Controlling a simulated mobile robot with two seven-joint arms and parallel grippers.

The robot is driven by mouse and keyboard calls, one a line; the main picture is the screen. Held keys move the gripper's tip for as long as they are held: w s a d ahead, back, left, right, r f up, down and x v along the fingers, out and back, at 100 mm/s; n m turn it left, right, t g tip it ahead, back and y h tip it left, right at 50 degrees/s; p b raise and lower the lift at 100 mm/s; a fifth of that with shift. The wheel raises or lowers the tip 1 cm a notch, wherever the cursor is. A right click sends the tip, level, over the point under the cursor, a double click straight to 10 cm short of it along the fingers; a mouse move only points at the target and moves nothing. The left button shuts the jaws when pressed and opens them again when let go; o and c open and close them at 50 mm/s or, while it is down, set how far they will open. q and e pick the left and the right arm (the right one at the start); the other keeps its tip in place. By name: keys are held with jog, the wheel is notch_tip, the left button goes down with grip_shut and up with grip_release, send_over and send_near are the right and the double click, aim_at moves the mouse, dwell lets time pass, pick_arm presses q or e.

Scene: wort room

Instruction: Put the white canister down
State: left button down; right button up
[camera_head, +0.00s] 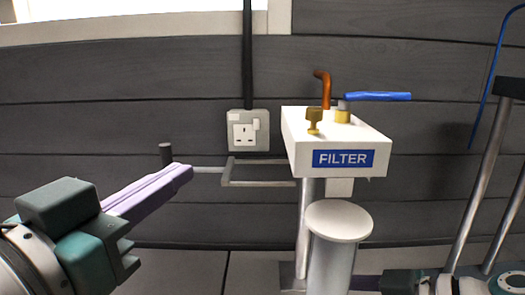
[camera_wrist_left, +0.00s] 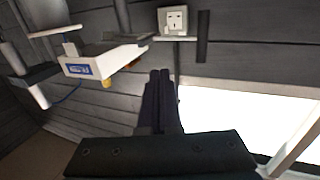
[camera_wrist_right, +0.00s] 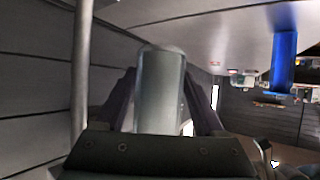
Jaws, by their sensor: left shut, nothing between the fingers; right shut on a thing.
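The white canister (camera_head: 332,262), with a flat round white top (camera_head: 338,220), stands roughly upright below the FILTER box (camera_head: 335,140). Its lower end is cut off in the head view. My right gripper (camera_head: 366,283) is shut on the canister at its right side. In the right wrist view the canister (camera_wrist_right: 160,90) looks grey and sits between the two dark fingers. I cannot tell whether its base touches anything. My left gripper (camera_head: 185,172) is shut and empty, left of the FILTER box; its closed fingers also show in the left wrist view (camera_wrist_left: 160,78).
A metal post (camera_head: 304,225) stands just left of the canister. A blue-handled valve (camera_head: 375,97) tops the FILTER box. A socket (camera_head: 248,130) is on the dark plank wall.

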jog(key=shift+s+r+p, duration=0.1)
jog(key=shift+s+p, duration=0.25)
jog(key=shift+s, duration=0.5)
